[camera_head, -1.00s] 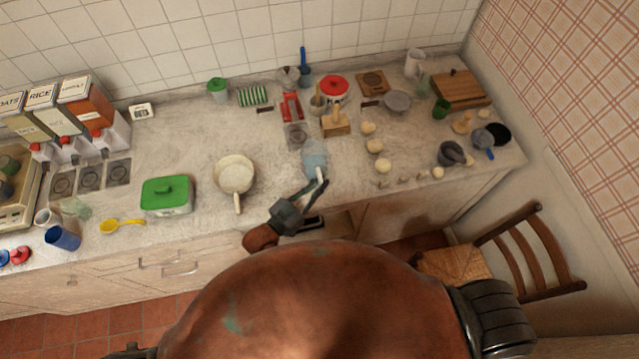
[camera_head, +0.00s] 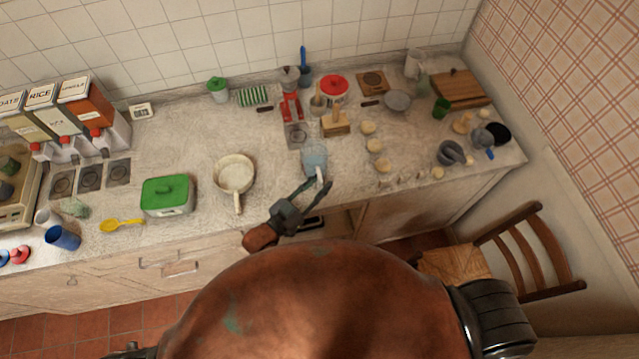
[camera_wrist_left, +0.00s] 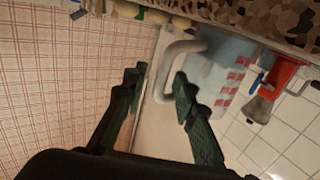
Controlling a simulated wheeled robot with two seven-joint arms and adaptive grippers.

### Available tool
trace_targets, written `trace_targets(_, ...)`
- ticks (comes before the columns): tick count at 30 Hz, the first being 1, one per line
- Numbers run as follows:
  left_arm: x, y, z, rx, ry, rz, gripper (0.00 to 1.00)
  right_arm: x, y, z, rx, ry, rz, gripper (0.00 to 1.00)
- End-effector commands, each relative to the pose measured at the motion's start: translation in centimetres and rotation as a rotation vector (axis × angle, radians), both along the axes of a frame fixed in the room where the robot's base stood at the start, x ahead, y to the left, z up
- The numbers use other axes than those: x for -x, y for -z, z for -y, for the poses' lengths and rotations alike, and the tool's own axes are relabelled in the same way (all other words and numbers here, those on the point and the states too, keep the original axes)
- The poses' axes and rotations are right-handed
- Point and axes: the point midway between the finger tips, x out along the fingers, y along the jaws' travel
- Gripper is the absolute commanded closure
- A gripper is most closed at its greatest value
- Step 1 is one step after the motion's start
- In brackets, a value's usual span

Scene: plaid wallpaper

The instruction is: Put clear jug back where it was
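The clear jug (camera_head: 314,160) is a bluish see-through jug standing on the counter near its front edge, with its pale handle toward me. In the left wrist view the jug (camera_wrist_left: 220,72) shows red marks and a thick grey handle. My left gripper (camera_head: 318,187) is at the handle side of the jug. My right gripper is not in view.
A cream pan (camera_head: 234,174) stands left of the jug. Behind it are a red appliance (camera_head: 291,107) and a wooden block (camera_head: 335,127). Several round pale items, including one bun (camera_head: 375,146), lie to the right. A chair (camera_head: 530,250) stands right of the counter.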

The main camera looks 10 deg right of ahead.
Motion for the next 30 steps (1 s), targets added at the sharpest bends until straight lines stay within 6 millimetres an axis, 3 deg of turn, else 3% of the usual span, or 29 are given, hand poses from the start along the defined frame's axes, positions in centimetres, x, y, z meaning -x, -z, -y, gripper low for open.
trace_targets(18,6.4,0.2,-8.8,-0.001,0.0,0.0,0.74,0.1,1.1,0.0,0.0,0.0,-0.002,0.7)
trace_targets(30,7.1,0.0,-9.7,0.002,0.0,0.001,0.74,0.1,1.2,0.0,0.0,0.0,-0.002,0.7)
